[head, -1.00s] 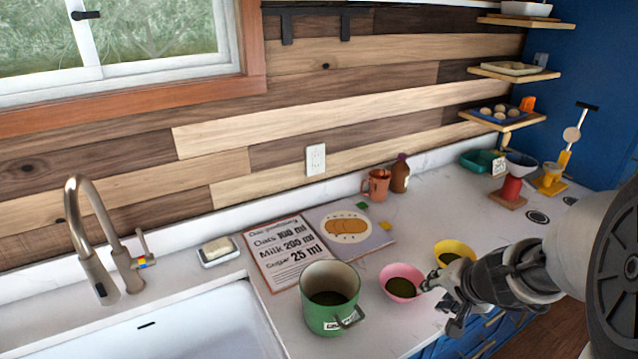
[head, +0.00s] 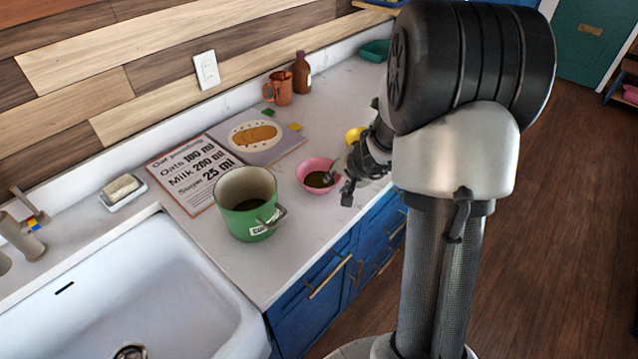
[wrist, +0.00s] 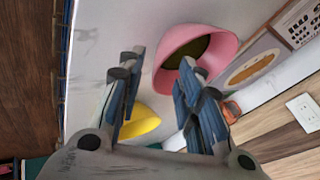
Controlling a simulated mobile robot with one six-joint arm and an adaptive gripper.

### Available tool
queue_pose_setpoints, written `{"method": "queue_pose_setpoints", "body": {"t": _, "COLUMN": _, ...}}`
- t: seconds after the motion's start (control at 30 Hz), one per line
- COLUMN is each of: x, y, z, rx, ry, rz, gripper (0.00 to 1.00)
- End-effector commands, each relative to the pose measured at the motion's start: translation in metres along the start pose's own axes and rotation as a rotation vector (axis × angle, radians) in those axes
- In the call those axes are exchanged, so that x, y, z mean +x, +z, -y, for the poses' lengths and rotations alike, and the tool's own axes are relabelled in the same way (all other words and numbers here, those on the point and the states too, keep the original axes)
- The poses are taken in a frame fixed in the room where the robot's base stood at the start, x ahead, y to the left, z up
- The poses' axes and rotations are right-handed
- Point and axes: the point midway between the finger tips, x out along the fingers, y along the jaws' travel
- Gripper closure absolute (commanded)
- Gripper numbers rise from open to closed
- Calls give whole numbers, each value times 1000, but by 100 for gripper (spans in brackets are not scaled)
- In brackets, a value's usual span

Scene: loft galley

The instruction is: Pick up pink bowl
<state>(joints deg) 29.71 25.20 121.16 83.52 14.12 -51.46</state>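The pink bowl (head: 309,169) stands upright on the white counter, with something dark green inside. My gripper (head: 341,184) is at its right rim in the head view. In the wrist view, my gripper (wrist: 157,74) is open, its two fingers apart. The pink bowl (wrist: 222,42) lies beyond them. The right finger overlaps its rim and the left finger is outside it. I cannot tell whether a finger touches the bowl. My arm hides part of the counter right of the bowl.
A green pot (head: 238,219) stands left of the bowl. A yellow bowl (wrist: 140,122) is close beside my fingers and mostly hidden by my arm in the head view. A recipe board (head: 190,176) and a cookie-picture board (head: 255,140) lie behind. The counter's front edge is near.

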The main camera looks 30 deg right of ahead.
Motion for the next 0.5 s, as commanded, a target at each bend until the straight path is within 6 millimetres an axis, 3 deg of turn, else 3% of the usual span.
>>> {"method": "queue_pose_setpoints", "body": {"t": 0.23, "x": 39, "y": -1, "z": -1, "rx": 0, "ry": 0, "rz": 2, "gripper": 67}}
{"method": "queue_pose_setpoints", "body": {"t": 0.5, "x": 46, "y": -2, "z": 0, "rx": 0, "ry": 0, "rz": 1, "gripper": 67}}
